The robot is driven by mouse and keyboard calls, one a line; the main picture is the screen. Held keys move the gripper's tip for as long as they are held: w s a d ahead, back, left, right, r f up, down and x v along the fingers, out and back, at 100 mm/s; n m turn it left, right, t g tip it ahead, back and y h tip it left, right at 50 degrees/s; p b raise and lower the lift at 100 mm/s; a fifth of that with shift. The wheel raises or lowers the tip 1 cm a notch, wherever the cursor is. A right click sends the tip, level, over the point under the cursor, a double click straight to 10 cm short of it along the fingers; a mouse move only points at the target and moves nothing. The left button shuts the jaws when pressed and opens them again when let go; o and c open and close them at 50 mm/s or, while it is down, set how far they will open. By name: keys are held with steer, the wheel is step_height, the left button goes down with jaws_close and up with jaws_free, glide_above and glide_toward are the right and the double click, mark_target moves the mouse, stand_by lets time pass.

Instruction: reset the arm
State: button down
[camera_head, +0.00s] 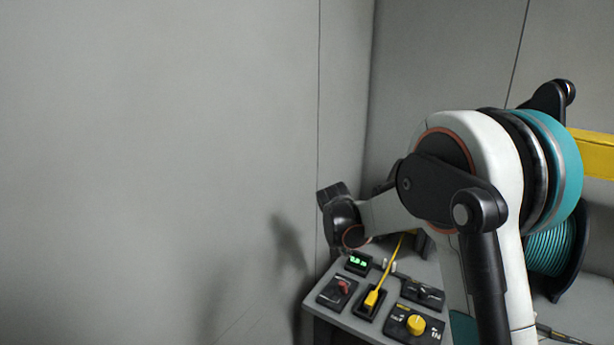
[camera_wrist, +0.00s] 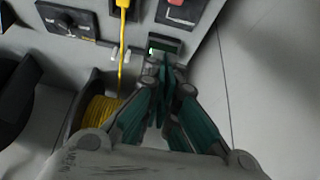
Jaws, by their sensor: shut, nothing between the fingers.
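My gripper (camera_wrist: 164,72) shows in the wrist view with its teal-padded fingers closed together and nothing between them. It hangs over the back of the grey control panel, near the small green display (camera_wrist: 166,46). In the head view my arm reaches from the right across the panel, and its bent links hide the gripper's fingers. The display (camera_head: 358,262) glows green there at the panel's back left.
The panel (camera_head: 345,319) carries a red switch (camera_head: 343,286), a yellow plug (camera_head: 371,299) with a cable, a black knob (camera_head: 423,293) and a yellow knob (camera_head: 416,324). A teal cable spool (camera_head: 550,247) stands right. A yellow spool (camera_wrist: 97,114) lies near the gripper. Grey walls stand close behind and left.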

steer(key=s+d+r+n+t+y, duration=0.1)
steer(key=s+d+r+n, duration=0.1)
steer(key=s+r, duration=0.65)
steer(key=s+d+r+n+y, duration=0.1)
steer(key=s+r+n, duration=0.1)
steer(key=s+r, duration=0.65)
steer(key=s+f+n+t, duration=0.1)
steer(key=s+f, duration=0.1)
steer(key=s, duration=0.9)
steer(key=s+f+n+y+b, duration=0.1)
steer(key=s+f+n, duration=0.1)
steer(key=s, duration=0.9)
steer(key=shift+d+f+t, duration=0.25)
steer(key=shift+f+t, duration=0.05)
steer(key=shift+t, duration=0.1)
